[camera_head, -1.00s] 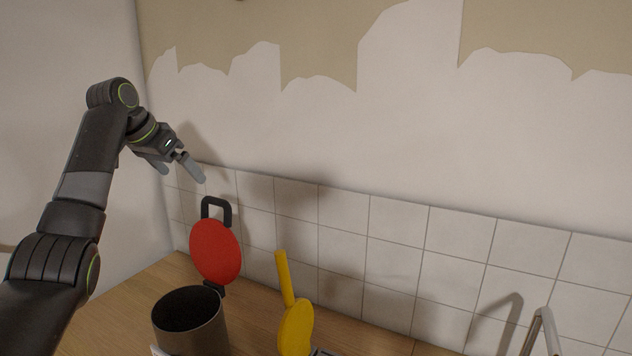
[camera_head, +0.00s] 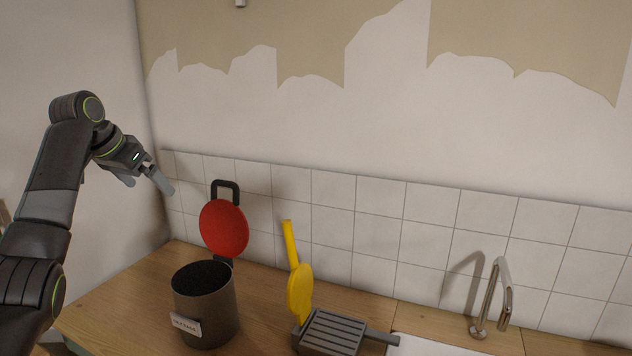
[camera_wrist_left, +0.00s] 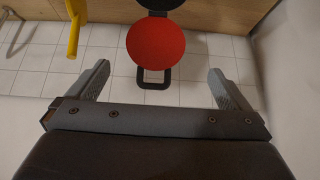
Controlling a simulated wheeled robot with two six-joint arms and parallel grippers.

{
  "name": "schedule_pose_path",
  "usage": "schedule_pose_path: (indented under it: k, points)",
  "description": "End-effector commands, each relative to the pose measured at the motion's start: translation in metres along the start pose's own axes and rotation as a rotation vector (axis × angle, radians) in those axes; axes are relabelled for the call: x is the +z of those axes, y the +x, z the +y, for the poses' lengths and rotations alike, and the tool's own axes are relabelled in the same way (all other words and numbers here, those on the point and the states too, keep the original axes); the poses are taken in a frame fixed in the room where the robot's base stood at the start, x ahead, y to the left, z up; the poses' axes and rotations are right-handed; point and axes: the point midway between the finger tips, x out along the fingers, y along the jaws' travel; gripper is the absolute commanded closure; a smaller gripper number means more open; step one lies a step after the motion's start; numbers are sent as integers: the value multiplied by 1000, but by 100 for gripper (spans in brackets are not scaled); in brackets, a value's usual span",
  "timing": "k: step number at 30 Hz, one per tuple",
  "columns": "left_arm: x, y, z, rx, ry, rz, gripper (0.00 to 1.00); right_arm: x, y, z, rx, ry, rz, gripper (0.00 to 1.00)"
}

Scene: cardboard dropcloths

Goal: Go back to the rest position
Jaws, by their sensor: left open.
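My left gripper (camera_head: 149,183) is open and empty, raised in the air at the left in the head view. It is up and to the left of a red round lid (camera_head: 224,228) with a black handle. In the left wrist view the two fingers of the left gripper (camera_wrist_left: 160,82) stand wide apart, and the red lid (camera_wrist_left: 156,46) shows beyond them with nothing between the jaws. My right gripper is not in view.
A dark pot (camera_head: 206,305) with a label stands on the wooden counter (camera_head: 120,302) before the lid. A yellow utensil (camera_head: 298,285) stands by a grey ridged grill (camera_head: 334,331). A sink (camera_head: 425,346) with a metal faucet (camera_head: 489,300) is at right. The tiled wall (camera_head: 380,220) is behind.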

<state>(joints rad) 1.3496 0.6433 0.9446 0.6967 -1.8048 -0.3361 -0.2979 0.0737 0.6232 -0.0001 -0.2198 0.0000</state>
Motion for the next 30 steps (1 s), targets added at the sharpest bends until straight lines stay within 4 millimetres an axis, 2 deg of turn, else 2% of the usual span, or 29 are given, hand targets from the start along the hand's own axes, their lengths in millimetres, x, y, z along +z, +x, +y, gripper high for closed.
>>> schedule_pose_path:
  k: [8, 14, 17, 21, 25, 30]
  points:
    - [35, 53, 6, -33, 4, -53, 0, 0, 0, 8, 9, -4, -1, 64]
    - [79, 103, 14, -65, 6, -102, 0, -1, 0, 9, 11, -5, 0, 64]
    - [115, 137, 24, -83, 6, -135, 0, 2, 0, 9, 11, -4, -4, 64]
    - [176, 180, 43, -108, 3, -173, 0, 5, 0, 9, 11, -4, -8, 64]
    - [235, 210, 64, -125, -6, -202, 0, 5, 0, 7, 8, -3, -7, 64]
    - [314, 233, 96, -142, -31, -229, 0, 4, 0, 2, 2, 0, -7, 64]
